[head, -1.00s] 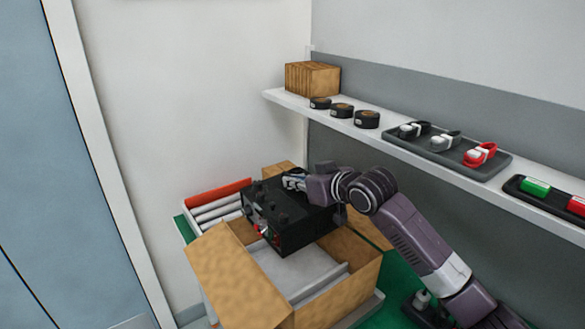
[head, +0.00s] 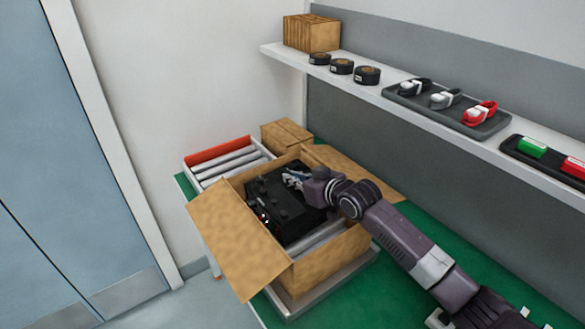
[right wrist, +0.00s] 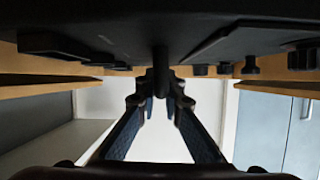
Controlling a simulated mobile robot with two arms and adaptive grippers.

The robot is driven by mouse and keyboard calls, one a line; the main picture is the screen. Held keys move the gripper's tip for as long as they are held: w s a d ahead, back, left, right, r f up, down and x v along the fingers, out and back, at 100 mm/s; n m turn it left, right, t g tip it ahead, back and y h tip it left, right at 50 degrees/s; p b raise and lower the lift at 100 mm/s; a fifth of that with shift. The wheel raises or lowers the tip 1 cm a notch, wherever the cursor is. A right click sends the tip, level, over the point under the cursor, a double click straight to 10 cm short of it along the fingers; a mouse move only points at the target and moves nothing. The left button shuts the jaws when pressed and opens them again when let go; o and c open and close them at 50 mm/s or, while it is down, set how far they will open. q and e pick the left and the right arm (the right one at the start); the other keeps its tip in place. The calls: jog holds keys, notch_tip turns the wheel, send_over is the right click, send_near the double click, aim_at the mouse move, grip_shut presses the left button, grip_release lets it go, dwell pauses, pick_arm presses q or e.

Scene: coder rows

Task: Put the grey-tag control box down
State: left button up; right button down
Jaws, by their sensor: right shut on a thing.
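The black control box (head: 283,203) is inside the open cardboard carton (head: 335,252), towards its far left, in the head view. Dark knobs stand on its top, and a small red part shows at its near left edge. I cannot make out a grey tag. My right gripper (head: 294,178) is shut on the control box at its far side. In the right wrist view the box (right wrist: 200,30) fills the top, with the gripper fingers (right wrist: 160,105) below it. Whether the box rests on the carton floor is hidden. My left gripper is not in view.
A roller rack (head: 222,163) and a smaller carton (head: 286,135) stand behind. A wall shelf (head: 375,92) holds tape rolls (head: 341,67) and a tray of tagged straps (head: 490,125).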

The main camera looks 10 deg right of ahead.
jog(key=shift+w+r, duration=0.15)
jog(key=shift+r, duration=0.2)
jog(key=shift+a, duration=0.1)
jog(key=shift+f, duration=0.6)
jog(key=c, duration=2.5)
grip_release()
jog(key=shift+f, duration=0.55)
jog(key=o, duration=0.4)
jog(key=shift+s+r, duration=0.1)
jog(key=shift+s, duration=0.15)
